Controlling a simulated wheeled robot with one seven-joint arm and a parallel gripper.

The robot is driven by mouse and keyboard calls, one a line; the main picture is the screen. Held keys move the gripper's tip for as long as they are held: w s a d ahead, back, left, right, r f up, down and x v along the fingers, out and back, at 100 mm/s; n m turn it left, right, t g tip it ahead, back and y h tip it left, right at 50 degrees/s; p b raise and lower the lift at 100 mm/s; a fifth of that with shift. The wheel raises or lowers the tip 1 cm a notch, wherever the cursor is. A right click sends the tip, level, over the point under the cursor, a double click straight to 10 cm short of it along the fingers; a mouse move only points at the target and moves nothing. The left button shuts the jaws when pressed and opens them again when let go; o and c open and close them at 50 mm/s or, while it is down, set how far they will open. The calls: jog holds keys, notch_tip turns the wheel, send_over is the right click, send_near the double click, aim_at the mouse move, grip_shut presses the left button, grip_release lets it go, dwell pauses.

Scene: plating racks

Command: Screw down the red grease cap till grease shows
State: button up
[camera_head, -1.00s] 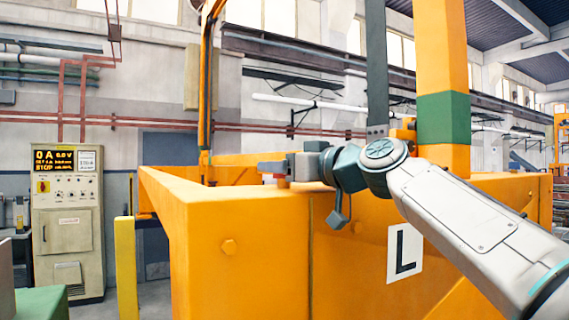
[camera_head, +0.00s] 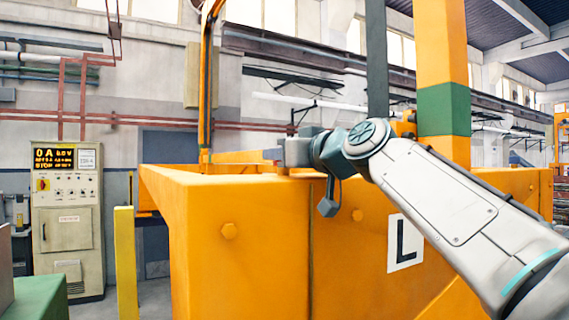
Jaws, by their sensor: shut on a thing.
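My gripper (camera_head: 282,158) is at the top edge of the orange beam frame (camera_head: 250,215), near its front face. It is side-on to the view and its fingers are shut. A small reddish piece (camera_head: 283,171) shows just below the fingers, on top of the beam; it appears to be the red grease cap, mostly hidden by the gripper. I cannot see any grease from this view.
An orange upright with a green band (camera_head: 443,110) and a dark grey bar (camera_head: 376,60) rise behind my arm. A control cabinet (camera_head: 68,220) with a lit display stands at left. A yellow post (camera_head: 124,262) stands between the cabinet and the beam.

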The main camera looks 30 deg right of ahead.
jog(key=shift+r+m+h+b, duration=0.1)
jog(key=shift+m+h+b, duration=0.45)
jog(key=shift+h, duration=0.35)
jog(key=o, duration=1)
jog(key=shift+c, duration=0.2)
jog(key=s+b, duration=0.3)
jog(key=s, duration=1.1)
jog(key=shift+d+b, duration=0.35)
